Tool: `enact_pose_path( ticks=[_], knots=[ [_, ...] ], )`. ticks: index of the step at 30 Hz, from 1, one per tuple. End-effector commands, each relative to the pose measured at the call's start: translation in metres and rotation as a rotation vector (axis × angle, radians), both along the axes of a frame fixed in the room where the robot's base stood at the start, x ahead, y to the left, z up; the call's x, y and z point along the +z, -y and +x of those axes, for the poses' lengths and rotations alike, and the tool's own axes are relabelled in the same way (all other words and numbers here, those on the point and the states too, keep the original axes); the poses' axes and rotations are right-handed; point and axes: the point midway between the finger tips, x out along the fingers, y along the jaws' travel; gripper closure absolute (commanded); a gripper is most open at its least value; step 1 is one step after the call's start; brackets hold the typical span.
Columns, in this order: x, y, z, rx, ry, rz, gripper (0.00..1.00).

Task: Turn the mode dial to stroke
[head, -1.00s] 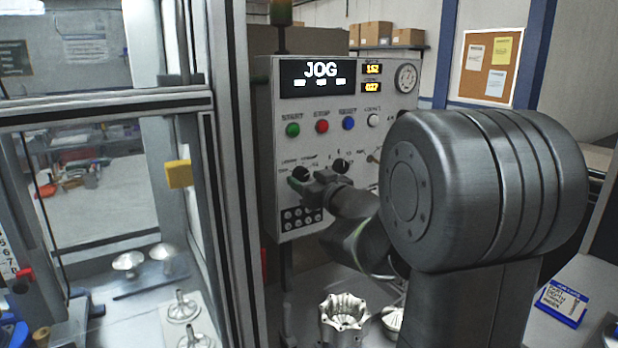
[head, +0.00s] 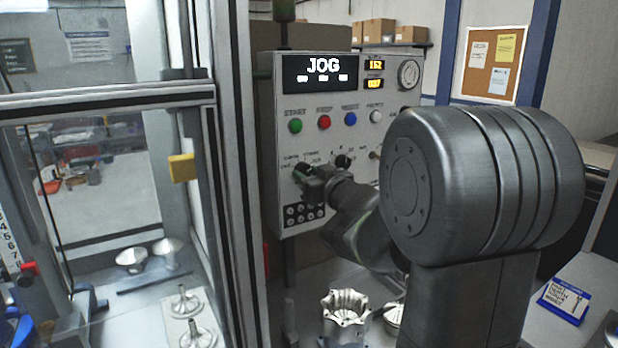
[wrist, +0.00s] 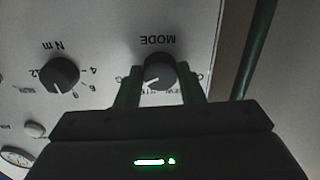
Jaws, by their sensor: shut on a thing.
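The mode dial (wrist: 160,72) is a dark round knob on the pale control panel (head: 340,215). In the wrist view it sits between the two fingers of my gripper (wrist: 160,90), under an upside-down MODE label. Its white pointer line points to the lower left of that picture; the position lettering is partly hidden and too blurred to read. In the head view my gripper (head: 303,180) is at the panel's left dial, shut on it and covering much of it. The panel's display (head: 322,74) reads JOG.
A second dial marked N m (wrist: 60,73) is beside the mode dial. Green, red, blue and white buttons sit above in the head view, with a gauge (head: 408,74) at upper right. A glass-fronted enclosure frame (head: 230,200) stands close left. A machined housing (head: 345,316) is below.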

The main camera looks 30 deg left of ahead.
Motion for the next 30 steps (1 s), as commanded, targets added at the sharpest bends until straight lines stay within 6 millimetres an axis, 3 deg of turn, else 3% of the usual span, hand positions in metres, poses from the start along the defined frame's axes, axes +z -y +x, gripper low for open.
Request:
enact_pose_path(
  ticks=[21, 30],
  knots=[
    [-0.0017, 0.0005, 0.0011, 0.000, 0.481, -0.246, 0.88],
    [-0.0005, 0.0005, 0.0012, -0.001, 0.610, -0.315, 0.88]
  ],
)
